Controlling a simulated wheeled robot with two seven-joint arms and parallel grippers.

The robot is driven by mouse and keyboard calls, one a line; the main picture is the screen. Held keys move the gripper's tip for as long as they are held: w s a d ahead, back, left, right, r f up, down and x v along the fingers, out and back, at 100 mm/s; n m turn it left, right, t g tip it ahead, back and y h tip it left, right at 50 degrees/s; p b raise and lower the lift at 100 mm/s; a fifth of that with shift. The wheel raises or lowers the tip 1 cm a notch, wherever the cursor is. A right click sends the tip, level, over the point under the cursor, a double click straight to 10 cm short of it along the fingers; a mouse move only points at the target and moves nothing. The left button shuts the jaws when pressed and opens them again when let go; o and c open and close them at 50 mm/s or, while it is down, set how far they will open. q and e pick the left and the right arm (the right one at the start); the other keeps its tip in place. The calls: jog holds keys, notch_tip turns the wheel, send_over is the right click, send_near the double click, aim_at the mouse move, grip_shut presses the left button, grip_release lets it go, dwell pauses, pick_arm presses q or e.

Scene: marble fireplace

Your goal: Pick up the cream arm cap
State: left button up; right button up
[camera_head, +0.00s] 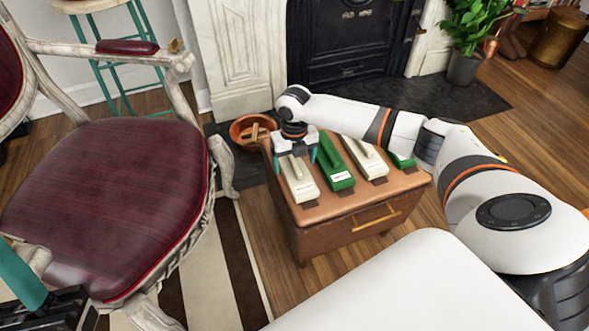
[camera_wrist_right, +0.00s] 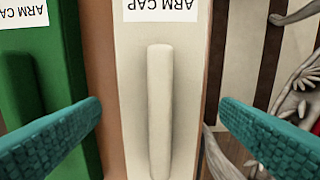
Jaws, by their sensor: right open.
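A cream arm cap (camera_head: 304,191) lies at the left end of a row of caps on a small wooden cabinet (camera_head: 352,204). It has a raised cream handle bar and a white label. In the right wrist view, the cream arm cap (camera_wrist_right: 187,75) runs down the middle, its "ARM CAP" label upside down. My right gripper (camera_head: 297,160) is over this cap. Its teal fingers are open, one on each side of the handle, with no contact visible in the wrist view. Part of my left gripper (camera_head: 45,300) shows at the bottom left corner; its opening is not clear.
A green arm cap (camera_head: 340,177) lies close beside the cream one, then another cream cap (camera_head: 377,171) and a green piece partly behind my arm. A red upholstered chair (camera_head: 115,190) stands left of the cabinet. A reddish bowl (camera_head: 243,141) is behind it.

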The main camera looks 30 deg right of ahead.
jog(key=shift+f, duration=0.45)
jog(key=c, duration=1.1)
jog(key=shift+o, duration=0.2)
jog(key=shift+r, duration=0.2)
